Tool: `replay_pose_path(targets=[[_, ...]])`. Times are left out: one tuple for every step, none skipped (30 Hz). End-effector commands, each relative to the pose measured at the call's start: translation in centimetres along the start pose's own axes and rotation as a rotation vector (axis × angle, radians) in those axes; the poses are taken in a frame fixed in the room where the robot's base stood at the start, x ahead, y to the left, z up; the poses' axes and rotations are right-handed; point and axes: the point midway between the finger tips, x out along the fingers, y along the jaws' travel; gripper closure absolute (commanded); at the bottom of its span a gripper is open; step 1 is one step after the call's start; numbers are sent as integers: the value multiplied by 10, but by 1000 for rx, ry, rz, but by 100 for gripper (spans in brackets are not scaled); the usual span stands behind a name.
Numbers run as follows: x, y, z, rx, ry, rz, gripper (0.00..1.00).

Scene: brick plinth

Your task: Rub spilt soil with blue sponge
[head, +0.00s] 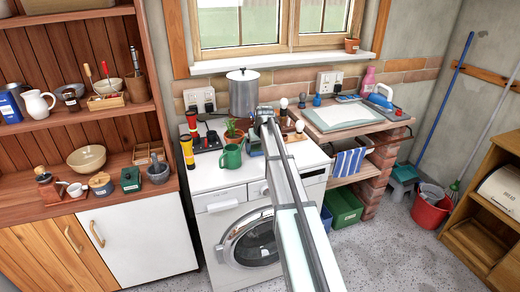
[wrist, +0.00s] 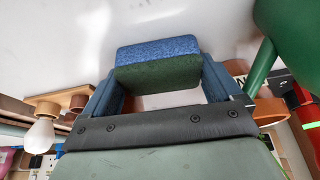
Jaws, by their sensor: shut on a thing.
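The blue sponge (wrist: 158,52), with a dark green scouring side, sits between the two fingers of my gripper (wrist: 160,76) in the wrist view. The fingers are shut on its two ends. A pale surface lies beyond the sponge; whether the sponge touches it I cannot tell. In the head view my gripper (head: 266,113) is over the back of the white washing machine top (head: 218,178). My arm hides part of that top, and the sponge cannot be made out there. I can make out no spilt soil in either view.
Torches (head: 187,151) stand further left. Light bulbs on a wooden holder (wrist: 62,103) are close by. The front left of the top is clear.

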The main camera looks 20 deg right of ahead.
Motion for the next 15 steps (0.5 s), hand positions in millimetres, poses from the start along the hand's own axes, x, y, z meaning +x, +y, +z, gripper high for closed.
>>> replay_pose_path(targets=[[0, 0, -2, 0, 1, 0, 33], [-1, 0, -2, 0, 1, 0, 33], [-1, 0, -1, 0, 1, 0, 33], [-1, 0, -1, 0, 1, 0, 33], [-2, 0, 0, 0, 0, 0, 33], [-2, 0, 1, 0, 0, 0, 33], [-2, 0, 2, 0, 0, 0, 33], [-3, 0, 4, 0, 0, 0, 33], [-4, 0, 6, 0, 0, 0, 33], [-4, 0, 8, 0, 0, 0, 33], [-5, 0, 10, 0, 0, 0, 33], [-6, 0, 12, 0, 0, 0, 33], [-6, 1, 15, 0, 0, 0, 33], [-7, 1, 17, 0, 0, 0, 33], [-8, 1, 20, 0, 0, 0, 33]])
